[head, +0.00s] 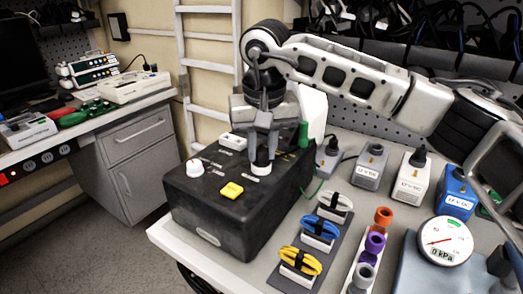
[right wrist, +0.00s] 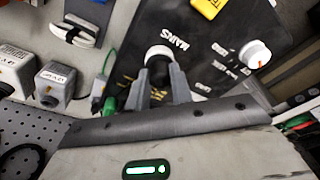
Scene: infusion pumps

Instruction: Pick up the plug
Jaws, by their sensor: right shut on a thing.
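My right gripper (head: 263,154) reaches down onto the top of the black box (head: 206,216). Its two fingers (right wrist: 159,78) are shut on a small dark plug (right wrist: 158,66), which stands at a white round socket (right wrist: 157,51) beside the printed word MAINS. In the head view the fingers hide most of the plug, and the white socket (head: 261,169) shows just below them. I cannot tell whether the plug is seated or lifted a little. My left gripper is not in view.
The box also carries a yellow button (head: 231,190) and a white knob (head: 195,168). A green connector (head: 303,134) is close behind the gripper. Labelled adapters (head: 411,178), coiled cables (head: 300,261) and a pressure gauge (head: 445,240) crowd the table to the right.

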